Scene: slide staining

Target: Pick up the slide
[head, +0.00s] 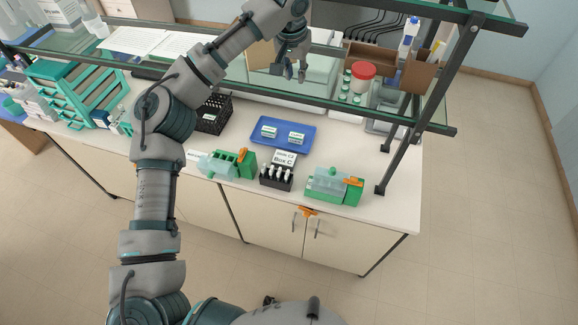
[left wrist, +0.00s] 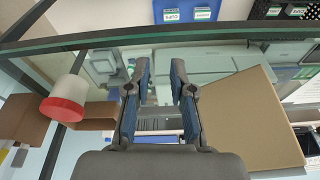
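I cannot make out a single slide for certain in either view. A blue tray (head: 281,146) on the bench holds two small white labelled pieces (head: 269,132), too small to tell further. The tray also shows at the top of the left wrist view (left wrist: 187,18). My left gripper (head: 288,72) is above the glass shelf, behind and above the tray. Its two fingers are apart with nothing between them, as the left wrist view (left wrist: 160,75) shows. My right gripper is in neither view.
A glass shelf (head: 310,97) on a dark frame crosses above the bench. A black rack labelled Box C (head: 276,177) stands between two green-and-clear holders (head: 232,164) (head: 333,187). A red-lidded jar (head: 362,75) and cardboard boxes (head: 418,75) are at the back right.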

